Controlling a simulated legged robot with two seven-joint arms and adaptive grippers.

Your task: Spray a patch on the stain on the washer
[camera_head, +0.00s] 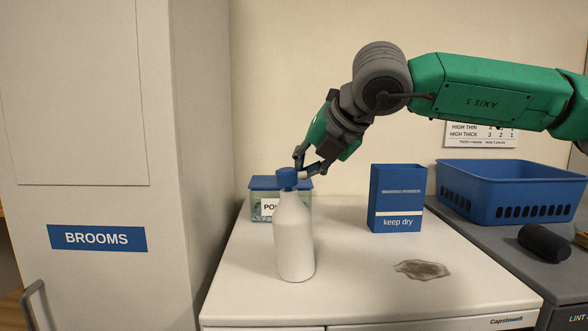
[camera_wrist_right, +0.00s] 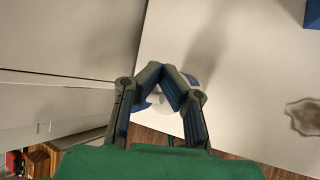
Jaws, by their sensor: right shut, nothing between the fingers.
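A white spray bottle (camera_head: 294,240) with a blue head stands upright on the white washer (camera_head: 350,290), near its left side. A brown stain (camera_head: 422,269) lies on the washer top, to the right of the bottle; it also shows at the right edge of the right wrist view (camera_wrist_right: 304,117). My right gripper (camera_head: 308,167) is at the bottle's head, just above and behind it. Its fingers are shut with nothing between them. In the right wrist view the fingertips (camera_wrist_right: 167,70) meet over the bottle and partly hide it. I cannot tell whether they touch it. My left gripper is out of view.
A blue-lidded box (camera_head: 262,207) stands behind the bottle. A blue "keep dry" carton (camera_head: 397,200) stands behind the stain. A blue basket (camera_head: 510,190) and a dark cylinder (camera_head: 544,243) are on the grey machine at right. A "BROOMS" cabinet (camera_head: 97,238) walls off the left.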

